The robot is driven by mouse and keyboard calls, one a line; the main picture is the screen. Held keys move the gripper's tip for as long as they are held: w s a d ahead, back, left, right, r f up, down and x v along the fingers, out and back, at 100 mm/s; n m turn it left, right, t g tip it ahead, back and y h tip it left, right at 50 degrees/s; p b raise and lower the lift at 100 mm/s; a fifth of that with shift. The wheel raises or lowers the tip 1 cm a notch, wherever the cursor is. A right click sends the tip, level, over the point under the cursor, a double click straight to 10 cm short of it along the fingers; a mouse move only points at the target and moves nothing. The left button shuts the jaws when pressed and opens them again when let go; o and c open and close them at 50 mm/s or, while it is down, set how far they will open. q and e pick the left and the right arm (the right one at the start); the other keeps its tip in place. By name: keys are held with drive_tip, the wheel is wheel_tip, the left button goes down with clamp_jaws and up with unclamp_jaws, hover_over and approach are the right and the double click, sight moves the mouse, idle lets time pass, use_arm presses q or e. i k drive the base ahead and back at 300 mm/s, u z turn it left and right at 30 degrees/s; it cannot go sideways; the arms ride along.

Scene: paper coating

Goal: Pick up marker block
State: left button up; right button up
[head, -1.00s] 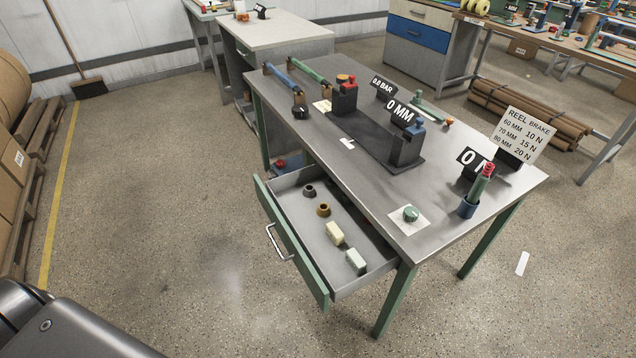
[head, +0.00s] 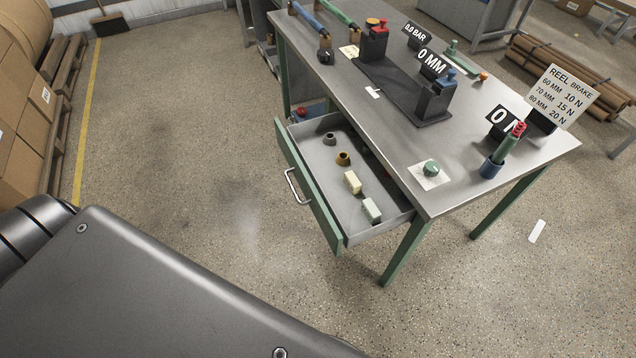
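Two small blocks lie in the open drawer (head: 308,161) of the metal table. One is a cream block (head: 352,182) and the other is a pale greenish-white block (head: 372,210) nearer the drawer's front right corner. I cannot tell by look which one is the marker block. A grey ring-like piece (head: 329,138) and a brown-gold one (head: 343,158) lie farther back in the same drawer. Neither of my grippers is in view. A dark link of my own body fills the lower left, well apart from the drawer.
The table (head: 395,150) carries a dark fixture (head: 405,95), a green knob (head: 431,168) on a white card, a blue cup (head: 491,168) with a green and red tool, and a reel brake sign (head: 552,97). Cartons (head: 25,110) stand left. Floor before the drawer is clear.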

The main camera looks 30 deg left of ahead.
sight(372, 212)
drive_tip(key=z, duration=2.25)
drive_tip(key=k, duration=1.15)
drive_tip(key=u, duration=1.95)
